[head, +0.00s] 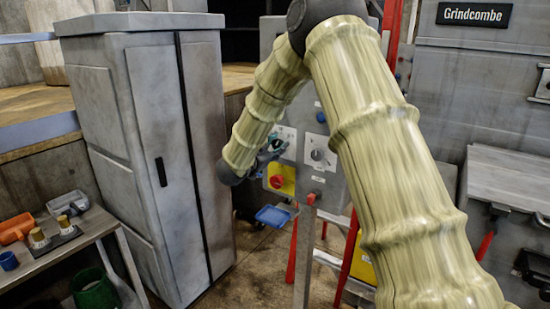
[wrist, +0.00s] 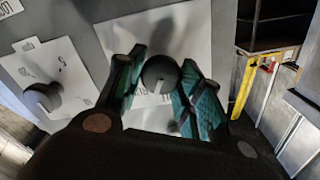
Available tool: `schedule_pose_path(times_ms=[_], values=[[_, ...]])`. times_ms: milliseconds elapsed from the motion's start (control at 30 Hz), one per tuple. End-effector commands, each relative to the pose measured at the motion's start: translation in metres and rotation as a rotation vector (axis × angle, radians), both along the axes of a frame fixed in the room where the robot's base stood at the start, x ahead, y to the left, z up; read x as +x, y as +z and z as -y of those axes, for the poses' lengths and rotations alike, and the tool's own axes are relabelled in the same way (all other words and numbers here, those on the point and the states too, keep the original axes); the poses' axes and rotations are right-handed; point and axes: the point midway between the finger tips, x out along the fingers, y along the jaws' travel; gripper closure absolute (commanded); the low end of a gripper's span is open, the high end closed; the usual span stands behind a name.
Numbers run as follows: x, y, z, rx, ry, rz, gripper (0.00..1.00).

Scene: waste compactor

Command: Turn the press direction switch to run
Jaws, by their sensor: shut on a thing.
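A control box (head: 325,180) stands in the middle of the head view with two rotary switches on its face. My gripper (head: 271,147) is at the left one. In the wrist view a round dark grey knob (wrist: 160,74) on a pale plate (wrist: 175,28) lies between the teal pads of my gripper (wrist: 163,64), which is shut on it. Lettering beneath the knob is upside down and partly hidden, so I cannot read its setting for sure. The second switch (head: 319,155) is to the right; its knob (wrist: 43,98) is at the left in the wrist view.
A red emergency button (head: 277,182) on a yellow plate sits just below my gripper. A blue tray (head: 272,216) is under it. A grey cabinet (head: 130,170) stands at the left, with a small table (head: 75,240) beside it. Red posts stand behind the box.

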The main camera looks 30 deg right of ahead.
Motion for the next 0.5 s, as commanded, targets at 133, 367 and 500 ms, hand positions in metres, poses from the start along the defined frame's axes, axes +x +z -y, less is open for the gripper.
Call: schedule_pose_path(times_ms=[133, 367, 500], values=[[-0.0012, -0.0077, 0.0014, 0.041, -0.002, 0.099, 0.88], [-0.0015, -0.0069, 0.0009, 0.095, -0.002, 0.226, 0.88], [-0.0017, -0.0054, 0.0012, 0.118, -0.002, 0.283, 0.88]])
